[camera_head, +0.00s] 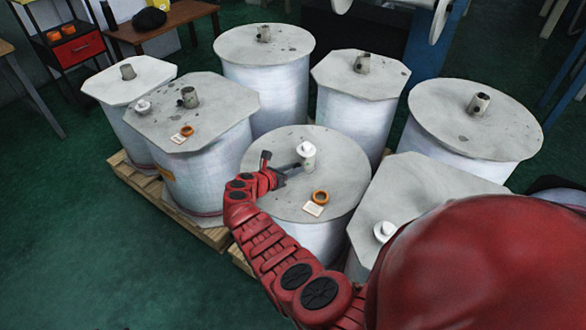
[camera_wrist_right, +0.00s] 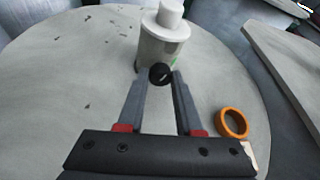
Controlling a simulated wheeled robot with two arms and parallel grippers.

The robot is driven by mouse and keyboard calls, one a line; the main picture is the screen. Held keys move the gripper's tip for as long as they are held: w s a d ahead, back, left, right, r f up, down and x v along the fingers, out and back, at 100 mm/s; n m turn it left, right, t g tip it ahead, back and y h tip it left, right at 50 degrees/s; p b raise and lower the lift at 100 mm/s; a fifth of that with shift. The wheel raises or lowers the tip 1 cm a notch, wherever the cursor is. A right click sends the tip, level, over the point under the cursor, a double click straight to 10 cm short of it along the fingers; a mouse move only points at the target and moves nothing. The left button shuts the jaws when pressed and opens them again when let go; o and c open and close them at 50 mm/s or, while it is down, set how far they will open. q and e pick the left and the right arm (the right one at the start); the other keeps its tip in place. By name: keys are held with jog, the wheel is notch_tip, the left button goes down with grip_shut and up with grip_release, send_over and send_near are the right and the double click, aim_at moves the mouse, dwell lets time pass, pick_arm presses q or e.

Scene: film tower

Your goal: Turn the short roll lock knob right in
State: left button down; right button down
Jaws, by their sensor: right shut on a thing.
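The short roll (camera_head: 285,205) stands in the middle front of the group, with a pale round top. A grey core stub with a white cap (camera_head: 306,147) rises from its top; it also shows in the right wrist view (camera_wrist_right: 165,35). The black lock knob (camera_wrist_right: 160,74) sticks out of the stub's near side. My right gripper (camera_head: 296,167) reaches in low over the roll top from the left of the stub. In the right wrist view its fingertips (camera_wrist_right: 160,78) are on either side of the knob, shut on it. My left gripper is not in view.
An orange ring (camera_head: 320,197) and a small pale card (camera_head: 313,209) lie on the roll top, right of my arm. Taller rolls (camera_head: 264,45) stand close around. A wooden pallet (camera_head: 150,185) lies under them. The green floor at left is clear.

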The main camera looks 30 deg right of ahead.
jog(key=shift+s+r+m+t+y+p, duration=0.1)
jog(key=shift+r+m+t+y+p, duration=0.25)
jog(key=shift+p, duration=0.5)
jog(key=shift+f+m+t+p, duration=0.2)
jog(key=shift+m+t+p, duration=0.25)
jog(key=shift+m, duration=0.3)
jog(key=shift+s+f+m+t+y, duration=0.15)
jog(key=shift+m+t+y, duration=0.15)
jog(key=shift+m, duration=0.3)
jog(key=shift+d+f+m+t, duration=0.15)
jog(key=shift+m+t, duration=0.35)
jog(key=shift+m, duration=0.1)
jog(key=shift+s+f+m+t+y+b, duration=0.15)
jog(key=shift+m+t+y+b, duration=0.1)
jog(key=shift+m+t+b, duration=0.35)
jog(key=m+t+b, duration=0.1)
jog(key=m+b, duration=0.2)
jog(key=b, duration=0.2)
jog(key=shift+f+t, duration=0.1)
jog(key=shift+t, duration=0.3)
jog(key=shift+r+m+t+b, duration=0.3)
jog(key=shift+m+b, duration=0.3)
jog(key=shift+b, duration=0.35)
